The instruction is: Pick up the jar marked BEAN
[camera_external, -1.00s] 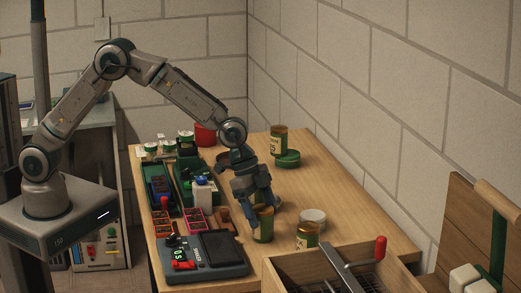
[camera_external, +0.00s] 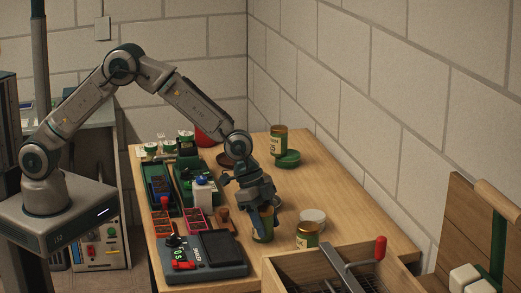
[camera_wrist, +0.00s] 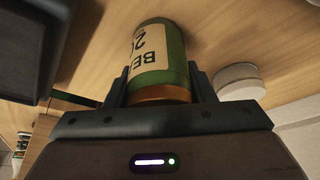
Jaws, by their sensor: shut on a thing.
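My gripper (camera_external: 262,217) is over the right middle of the table and points down. Its fingers are shut on a green jar (camera_external: 263,234) with a brass-coloured lid. In the wrist view the jar (camera_wrist: 170,68) sits between the two fingers of my gripper (camera_wrist: 158,88), lid end toward the palm. Its cream label shows letters starting "BE" and a number below; the rest is turned out of sight. In the external view the jar appears upright at table level; I cannot tell any gap beneath it.
A similar jar (camera_external: 307,236) stands close at the right by the wooden crate (camera_external: 335,258). Another jar (camera_external: 278,140) stands at the back near a green round item (camera_external: 287,158). A white round item (camera_external: 313,216) and a dark scale-like device (camera_external: 205,258) are nearby.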

